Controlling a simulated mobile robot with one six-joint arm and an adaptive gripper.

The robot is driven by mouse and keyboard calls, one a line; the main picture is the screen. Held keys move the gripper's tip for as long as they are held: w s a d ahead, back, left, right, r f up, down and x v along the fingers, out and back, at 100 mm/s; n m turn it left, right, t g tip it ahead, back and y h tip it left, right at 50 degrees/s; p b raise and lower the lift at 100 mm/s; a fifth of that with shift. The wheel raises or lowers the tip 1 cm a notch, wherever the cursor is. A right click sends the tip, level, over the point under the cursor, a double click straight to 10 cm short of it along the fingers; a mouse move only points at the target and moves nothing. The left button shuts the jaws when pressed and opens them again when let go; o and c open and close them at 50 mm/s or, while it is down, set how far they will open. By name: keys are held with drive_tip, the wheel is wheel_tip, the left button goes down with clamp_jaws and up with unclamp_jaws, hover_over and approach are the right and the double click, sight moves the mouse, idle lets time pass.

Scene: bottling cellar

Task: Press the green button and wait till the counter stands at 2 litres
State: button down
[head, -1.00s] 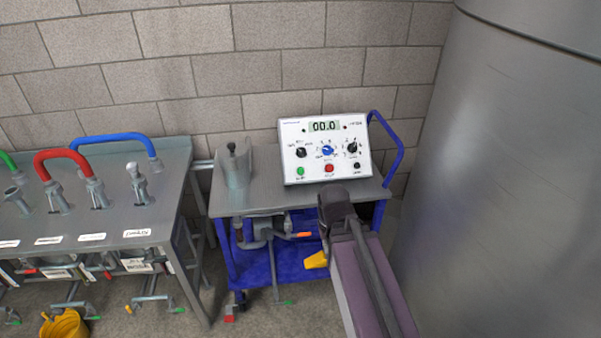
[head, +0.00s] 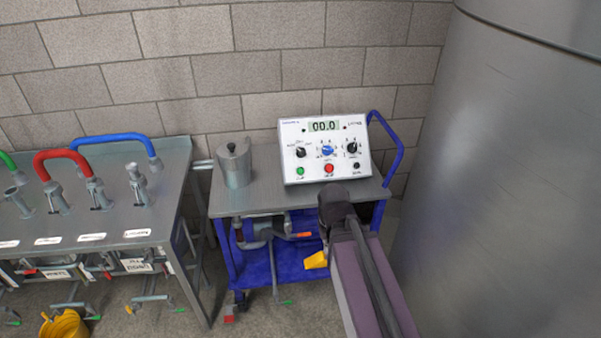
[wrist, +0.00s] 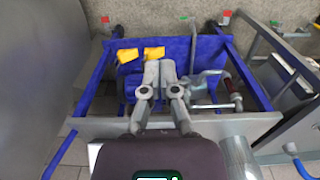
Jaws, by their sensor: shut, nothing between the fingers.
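The white control box (head: 341,160) stands at the back of the cart top. Its counter (head: 324,126) reads 00.0. The green button (head: 300,171) is at the lower left of its face, left of a red button (head: 328,169) and a small black one. My gripper (wrist: 159,68) shows in the wrist view with its fingers together and empty, over the cart's lower shelf. In the head view my dark wrist is in front of the box, low and right of the green button; the fingers are hidden there. Nothing touches the button.
A metal jug (head: 234,163) stands on the cart top (head: 262,197), left of the box. Three knobs sit above the buttons. A bench (head: 110,215) with red and blue hoses is at left; a large steel tank (head: 500,180) closes off the right. Yellow parts (head: 316,261) lie low on the cart.

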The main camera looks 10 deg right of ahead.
sight(300, 171)
idle(0.3)
drive_tip(key=w+d+f+n+t+h+b, duration=0.1)
drive_tip(key=w+d+n+t+h+b, duration=0.15)
drive_tip(key=w, duration=0.55)
drive_tip(key=w+d+n+t+h+b, duration=0.15)
drive_tip(key=w+h+b, duration=0.25)
drive_tip(key=w, duration=0.4)
drive_tip(key=w+a+r+n+t+h+b, duration=0.1)
drive_tip(key=w+a+r+n+t+b, duration=0.1)
drive_tip(key=w, duration=0.5)
drive_tip(key=w+a+r+n+t+h+b, duration=0.2)
drive_tip(key=w+a+r+n+t+b, duration=0.1)
drive_tip(key=w+n+t, duration=0.3)
drive_tip(key=shift+w+a+t, duration=0.6)
drive_tip(key=shift+w+a, duration=0.05)
drive_tip(key=shift+w, duration=0.3)
drive_tip(key=shift+w+f, duration=0.1)
drive_tip(key=w+f+b, duration=0.5)
drive_tip(key=w+b, duration=0.1)
drive_tip(key=shift+w+f, duration=0.15)
drive_tip(key=shift+f, duration=0.2)
drive_tip(key=shift+w, duration=0.1)
